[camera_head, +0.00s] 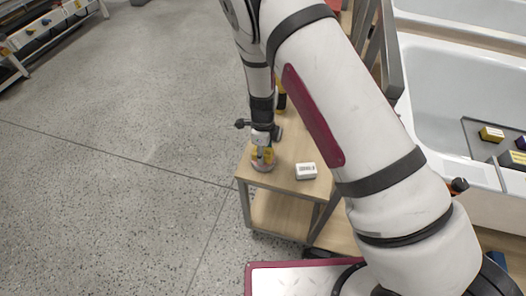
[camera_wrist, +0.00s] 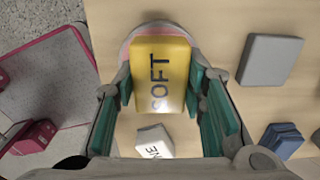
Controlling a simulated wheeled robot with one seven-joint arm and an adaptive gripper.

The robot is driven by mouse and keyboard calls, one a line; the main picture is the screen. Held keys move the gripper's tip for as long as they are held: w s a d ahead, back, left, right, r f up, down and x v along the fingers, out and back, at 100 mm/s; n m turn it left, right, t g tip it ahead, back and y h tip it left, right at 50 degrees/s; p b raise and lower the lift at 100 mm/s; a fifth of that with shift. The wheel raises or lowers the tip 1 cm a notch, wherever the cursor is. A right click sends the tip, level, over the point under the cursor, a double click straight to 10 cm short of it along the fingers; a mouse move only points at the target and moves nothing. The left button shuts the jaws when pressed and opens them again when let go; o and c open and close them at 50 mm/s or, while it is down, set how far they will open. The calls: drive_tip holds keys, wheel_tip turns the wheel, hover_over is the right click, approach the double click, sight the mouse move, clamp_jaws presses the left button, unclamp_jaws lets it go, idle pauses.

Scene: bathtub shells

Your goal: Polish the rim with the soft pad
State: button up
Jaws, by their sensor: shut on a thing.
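A yellow pad (camera_wrist: 161,72) lettered "SOFT" sits between the green-lined fingers of my gripper (camera_wrist: 163,88) in the wrist view. The gripper is shut on it. In the head view my gripper (camera_head: 262,146) points down over the near left corner of a wooden table, with the yellow pad (camera_head: 264,155) at its tip. A round pinkish dish (camera_wrist: 133,38) shows behind the pad, mostly hidden by it; I cannot tell whether they touch. A white bathtub shell (camera_head: 440,75) stands at the right, and its rim (camera_head: 440,44) is partly hidden by my arm.
A white block (camera_head: 306,171) lies on the wooden table (camera_head: 285,182) right of my gripper. The wrist view also shows a grey block (camera_wrist: 270,60) and a blue block (camera_wrist: 283,139). A dark tray (camera_head: 478,132) in the tub holds blocks.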

idle(0.4)
drive_tip(key=shift+r+p, duration=1.45)
drive_tip(key=shift+r, duration=2)
drive_tip(key=shift+d, duration=0.1)
